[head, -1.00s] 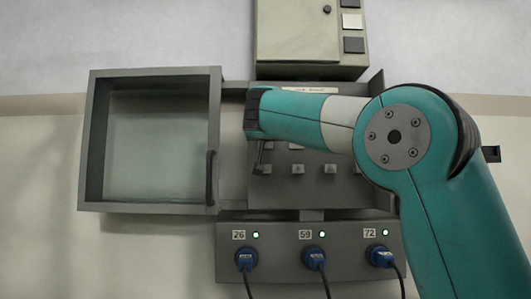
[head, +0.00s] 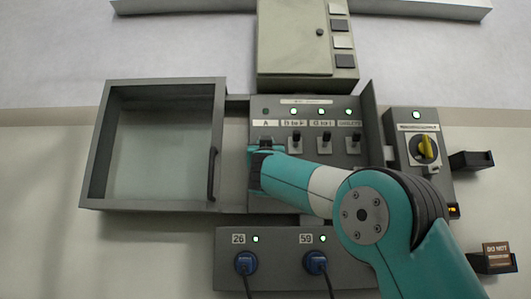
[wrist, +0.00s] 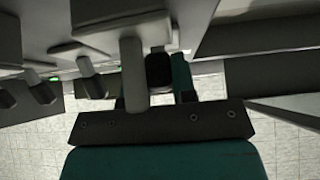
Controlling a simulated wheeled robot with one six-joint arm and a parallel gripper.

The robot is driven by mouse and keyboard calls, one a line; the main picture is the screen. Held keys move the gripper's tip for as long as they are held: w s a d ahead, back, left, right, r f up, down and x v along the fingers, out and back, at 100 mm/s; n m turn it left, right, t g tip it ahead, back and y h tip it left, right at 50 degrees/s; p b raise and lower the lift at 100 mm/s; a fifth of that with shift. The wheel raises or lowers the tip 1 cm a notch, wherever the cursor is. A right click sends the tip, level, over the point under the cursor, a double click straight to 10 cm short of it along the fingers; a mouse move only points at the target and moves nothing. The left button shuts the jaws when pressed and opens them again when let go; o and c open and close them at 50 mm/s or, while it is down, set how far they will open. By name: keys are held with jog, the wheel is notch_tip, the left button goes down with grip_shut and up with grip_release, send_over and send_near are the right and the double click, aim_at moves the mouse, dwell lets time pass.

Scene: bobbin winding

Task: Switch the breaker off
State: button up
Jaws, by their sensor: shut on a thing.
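The breaker panel (head: 258,104) is on the wall behind an open glazed door (head: 152,203). My gripper (head: 262,146) is at its left column, under the label A (head: 265,123), and hides the lever there. In the wrist view my gripper (wrist: 158,75) is shut on a dark breaker handle (wrist: 158,70). Three more black levers show uncovered to the right, one under the label D to F (head: 294,141). Green lamps are lit above these three. The lamp over A looks dim. The lower part of the panel is partly behind my arm.
Below is a grey socket box (head: 285,268) with blue plugs 26 (head: 245,263) and 59 (head: 315,262). To the right is a box with a yellow rotary switch (head: 426,147) and a lit green lamp. A green cabinet (head: 293,45) is above.

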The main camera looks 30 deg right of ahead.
dwell(0.4)
jog(key=o, duration=0.9)
jog(key=shift+o, duration=0.2)
jog(key=b+v, duration=0.3)
jog(key=v, duration=1.4)
jog(key=shift+f+b, duration=0.2)
jog(key=shift+b, duration=0.15)
jog(key=shift+s, duration=0.1)
